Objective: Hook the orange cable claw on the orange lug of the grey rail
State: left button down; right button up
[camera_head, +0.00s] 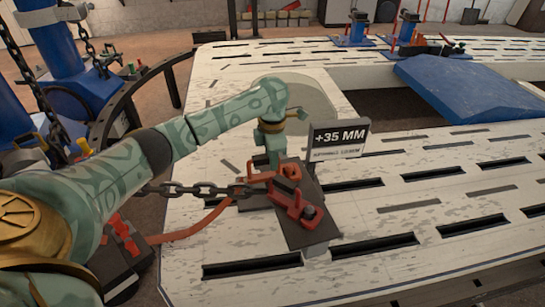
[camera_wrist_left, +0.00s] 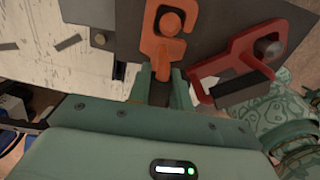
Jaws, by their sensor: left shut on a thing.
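My left gripper (camera_head: 274,160) points down over the dark grey rail (camera_head: 309,234), shut on the shank of the orange cable claw (camera_head: 290,170). In the left wrist view the gripper (camera_wrist_left: 160,92) holds the claw (camera_wrist_left: 155,45) from below. The round orange lug (camera_wrist_left: 170,23) shows inside the claw's opening, with the claw's frame around it. I cannot tell how deep the lug sits in it. The rail (camera_wrist_left: 220,18) lies behind the claw. My right gripper is not in view.
A red clamp with a dark bolt (camera_head: 295,207) sits on the rail close to the claw. A dark chain (camera_head: 195,189) and an orange strap (camera_head: 190,231) run in from the left. A "+35 MM" sign (camera_head: 339,137) stands just behind. The slotted bench (camera_head: 440,235) is clear to the right.

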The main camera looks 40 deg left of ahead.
pick_arm(q)
jog(key=c, duration=1.2)
grip_release()
jog(key=shift+r, duration=0.1)
notch_tip(320, 180, up, 3)
jog(key=shift+f+p, duration=0.2)
jog(key=shift+p, duration=0.6)
notch_tip(320, 180, up, 14)
jog(key=p, duration=0.7)
jog(key=shift+f, duration=0.2)
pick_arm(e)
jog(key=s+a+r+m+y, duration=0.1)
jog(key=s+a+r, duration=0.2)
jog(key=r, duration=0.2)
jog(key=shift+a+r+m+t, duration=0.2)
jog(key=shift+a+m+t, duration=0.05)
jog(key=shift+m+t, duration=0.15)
pick_arm(q)
jog(key=shift+f, duration=0.1)
